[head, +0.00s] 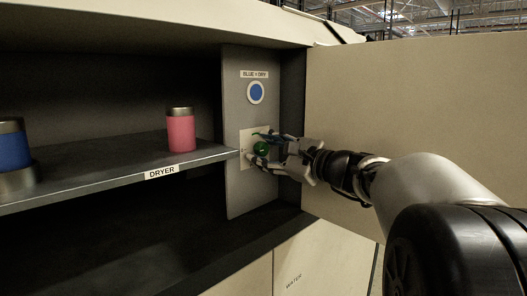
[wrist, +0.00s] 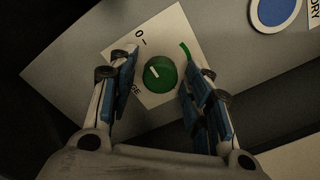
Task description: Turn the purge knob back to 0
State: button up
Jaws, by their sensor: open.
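The green purge knob (wrist: 160,74) is on a pale plate (wrist: 168,32) marked with a 0 and a short tick. A curved green mark shows at the plate's right edge. My gripper (wrist: 158,68) is open, with one finger on each side of the knob and visible gaps between. In the head view the green knob (head: 262,148) is partly covered by my gripper (head: 272,146), and its mark is too small to read.
A blue disc (head: 255,92) labelled BLUE = DRY is above the knob on the grey panel (head: 240,195). A shelf (head: 95,172) labelled DRYER holds a pink jar (head: 181,132) and a blue jar (head: 13,150). A beige door or panel (head: 440,100) stands behind my arm at right.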

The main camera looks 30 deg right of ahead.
dwell(0.3)
jog(key=v, duration=1.2)
